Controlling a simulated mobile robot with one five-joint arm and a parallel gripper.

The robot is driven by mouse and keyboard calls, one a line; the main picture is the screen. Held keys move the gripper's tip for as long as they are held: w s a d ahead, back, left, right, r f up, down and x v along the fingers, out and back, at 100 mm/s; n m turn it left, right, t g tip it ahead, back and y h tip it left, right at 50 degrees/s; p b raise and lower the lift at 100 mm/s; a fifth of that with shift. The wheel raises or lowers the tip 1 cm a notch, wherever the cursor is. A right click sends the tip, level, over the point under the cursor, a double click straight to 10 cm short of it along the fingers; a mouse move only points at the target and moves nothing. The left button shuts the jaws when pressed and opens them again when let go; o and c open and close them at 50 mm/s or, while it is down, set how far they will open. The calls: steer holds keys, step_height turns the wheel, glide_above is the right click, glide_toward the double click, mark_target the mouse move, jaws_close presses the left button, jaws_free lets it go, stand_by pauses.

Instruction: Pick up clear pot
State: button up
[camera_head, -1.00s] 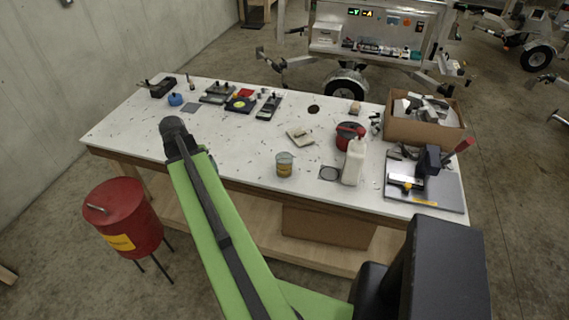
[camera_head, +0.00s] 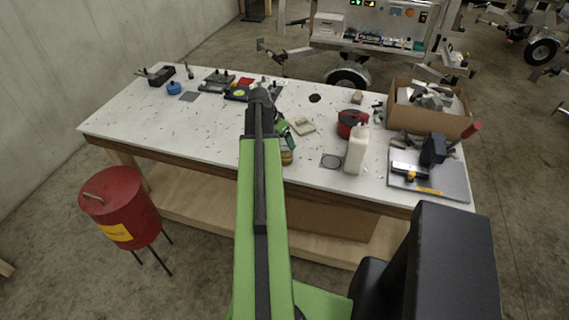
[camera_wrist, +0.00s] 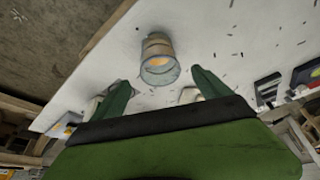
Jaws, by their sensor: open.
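The clear pot (camera_wrist: 159,60) stands on the white workbench in the wrist view, with a glassy rim and a yellow-brown content or band. It is ahead of and between the two green fingers of my gripper (camera_wrist: 160,82), which are spread apart and empty. In the head view the pot (camera_head: 287,158) is mostly hidden behind my green arm, with only its lower side showing. My gripper (camera_head: 284,132) is over the bench beside it, partly hidden by my arm.
The workbench (camera_head: 130,115) carries a white jug (camera_head: 356,150), a red container (camera_head: 352,122), a cardboard box (camera_head: 400,112) and a grey plate with a tool (camera_head: 450,180) to the right. Dark trays lie at the back left. A red bin (camera_head: 120,207) stands at the front left.

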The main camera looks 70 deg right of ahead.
mark_target(284, 146)
steer(key=b+x, duration=0.3)
steer(key=x, duration=0.1)
steer(key=shift+f, duration=0.4)
steer(key=shift+s+d+f, duration=0.1)
steer(key=shift+d+f, duration=0.05)
steer(key=shift+f, duration=0.05)
steer(key=shift+r, duration=0.1)
steer(key=b+x, duration=0.5)
steer(key=shift+f, duration=0.25)
steer(key=shift+r, duration=0.2)
steer(key=c, duration=1.6)
steer(key=shift+r, duration=0.15)
